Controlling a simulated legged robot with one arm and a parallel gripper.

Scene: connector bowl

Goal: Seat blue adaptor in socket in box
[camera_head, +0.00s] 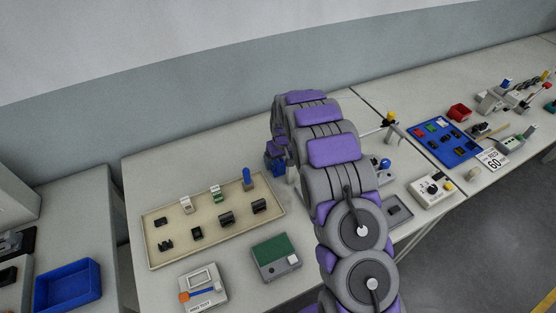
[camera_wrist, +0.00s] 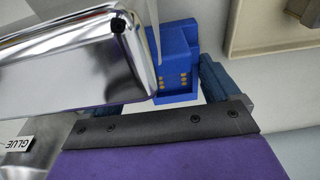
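A blue block with gold contacts (camera_wrist: 172,75) is in front of my gripper in the wrist view. A blue shape (camera_head: 274,162) also shows beside the end of my arm in the head view; I cannot tell if it is the same block. My gripper (camera_wrist: 180,92) has a dark blue finger right of the block, very close to it. The left finger is mostly hidden behind a shiny metal case (camera_wrist: 85,65), so contact on both sides does not show. A blue upright piece (camera_head: 247,179) stands at the tan tray's far right. No socket can be made out.
The tan tray (camera_head: 158,258) holds several dark, white and green connectors. A green-topped device (camera_head: 270,252) and a white tester (camera_head: 203,287) stand in front of it. A blue bin (camera_head: 68,288) is at left. A blue board (camera_head: 462,157) lies on the right table.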

